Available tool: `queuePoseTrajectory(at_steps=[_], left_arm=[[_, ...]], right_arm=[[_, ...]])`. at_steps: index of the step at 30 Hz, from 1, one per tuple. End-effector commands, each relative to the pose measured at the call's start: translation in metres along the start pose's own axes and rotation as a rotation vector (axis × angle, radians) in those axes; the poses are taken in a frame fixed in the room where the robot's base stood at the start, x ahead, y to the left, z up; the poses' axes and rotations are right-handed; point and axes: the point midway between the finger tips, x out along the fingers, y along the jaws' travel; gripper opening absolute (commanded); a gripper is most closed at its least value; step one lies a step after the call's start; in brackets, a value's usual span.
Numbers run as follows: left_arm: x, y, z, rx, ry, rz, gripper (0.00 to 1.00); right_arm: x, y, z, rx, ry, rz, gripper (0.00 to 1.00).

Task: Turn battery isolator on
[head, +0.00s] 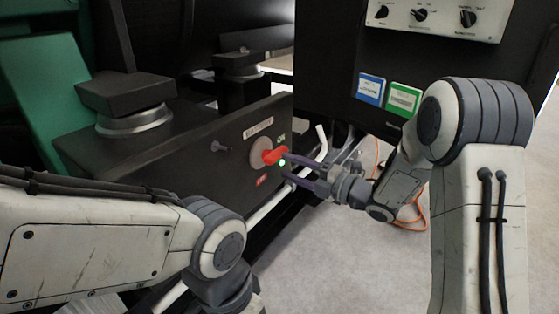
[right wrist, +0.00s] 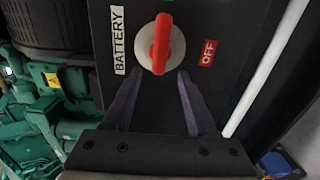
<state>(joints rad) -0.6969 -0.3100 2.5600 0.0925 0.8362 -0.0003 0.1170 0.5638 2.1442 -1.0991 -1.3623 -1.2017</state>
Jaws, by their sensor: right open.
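The battery isolator has a red handle (head: 273,156) on a pale round disc (head: 259,152), on the side of a black box. A green ON label (head: 282,138) is above it and a red OFF label (head: 261,180) below. In the right wrist view the red handle (right wrist: 161,42) stands upright in the picture, with the OFF label (right wrist: 208,53) to its right. My right gripper (head: 288,168) is open and empty. Its fingertips (right wrist: 160,78) lie either side of the handle's lower end, slightly short of it; contact cannot be told. My left gripper is out of view.
A white pipe (head: 268,204) runs along the box's lower edge. A black control panel (head: 335,40) hangs at upper right.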

Motion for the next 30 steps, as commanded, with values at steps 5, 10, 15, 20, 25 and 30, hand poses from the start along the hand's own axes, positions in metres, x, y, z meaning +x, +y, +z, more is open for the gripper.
queuePoseTrajectory(at_steps=[5, 10, 15, 20, 25, 30], left_arm=[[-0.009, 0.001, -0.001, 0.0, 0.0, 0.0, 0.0], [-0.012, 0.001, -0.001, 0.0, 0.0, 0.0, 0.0], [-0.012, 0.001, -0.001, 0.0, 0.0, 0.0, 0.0], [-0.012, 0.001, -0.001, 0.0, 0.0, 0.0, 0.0], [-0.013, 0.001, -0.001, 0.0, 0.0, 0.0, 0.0], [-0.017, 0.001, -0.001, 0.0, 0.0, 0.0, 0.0]], right_arm=[[-0.035, 0.002, 0.001, 0.001, -0.005, -0.001, 0.57], [-0.052, 0.001, 0.001, 0.0, -0.003, -0.001, 0.57], [-0.056, 0.0, 0.0, -0.001, 0.0, 0.0, 0.57], [-0.056, 0.0, 0.0, -0.001, 0.0, 0.0, 0.57], [-0.048, 0.0, -0.001, 0.021, -0.024, -0.042, 0.57], [-0.023, -0.004, -0.003, 0.16, -0.173, -0.216, 0.57]])
